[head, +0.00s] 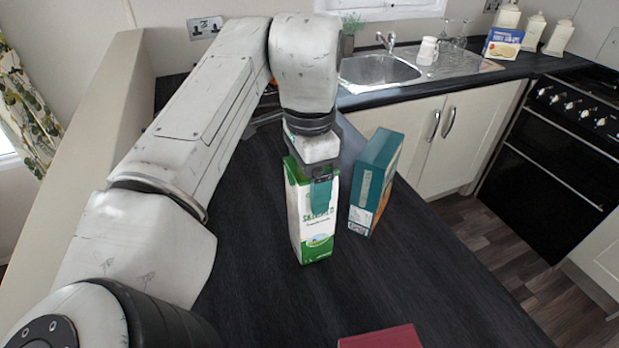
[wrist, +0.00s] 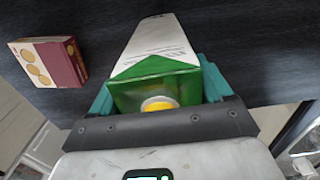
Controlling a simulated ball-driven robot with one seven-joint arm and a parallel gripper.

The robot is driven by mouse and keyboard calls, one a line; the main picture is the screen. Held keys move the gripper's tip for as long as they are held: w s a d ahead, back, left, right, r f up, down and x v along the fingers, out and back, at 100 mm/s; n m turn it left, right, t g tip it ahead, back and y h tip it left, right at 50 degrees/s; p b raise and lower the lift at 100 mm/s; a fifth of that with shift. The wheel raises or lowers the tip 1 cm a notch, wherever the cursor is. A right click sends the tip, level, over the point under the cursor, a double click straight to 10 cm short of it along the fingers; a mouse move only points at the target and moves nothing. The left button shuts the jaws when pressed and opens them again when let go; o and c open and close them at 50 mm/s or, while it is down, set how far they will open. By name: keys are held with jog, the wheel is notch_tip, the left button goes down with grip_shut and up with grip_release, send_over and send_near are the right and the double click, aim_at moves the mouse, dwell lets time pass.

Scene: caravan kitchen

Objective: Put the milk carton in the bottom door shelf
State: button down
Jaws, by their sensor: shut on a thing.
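The milk carton (head: 309,225) is white and green and upright over the dark worktop. I cannot tell whether its base touches the worktop. My gripper (head: 312,182) comes down from above and is shut on the carton's upper part, with a teal fingertip on its near right side. In the wrist view, the carton's green top and yellow cap (wrist: 159,104) sit between the two teal fingertips of my gripper (wrist: 160,90). No door shelf or fridge shows in either view.
A teal box (head: 372,185) stands close to the right of the carton. A dark red box (head: 381,338) lies at the near edge of view; a red box with round biscuits (wrist: 48,63) shows in the wrist view. The sink (head: 378,70) and black oven (head: 560,150) are farther back.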

dwell(0.4)
grip_release()
jog(key=shift+f, duration=0.15)
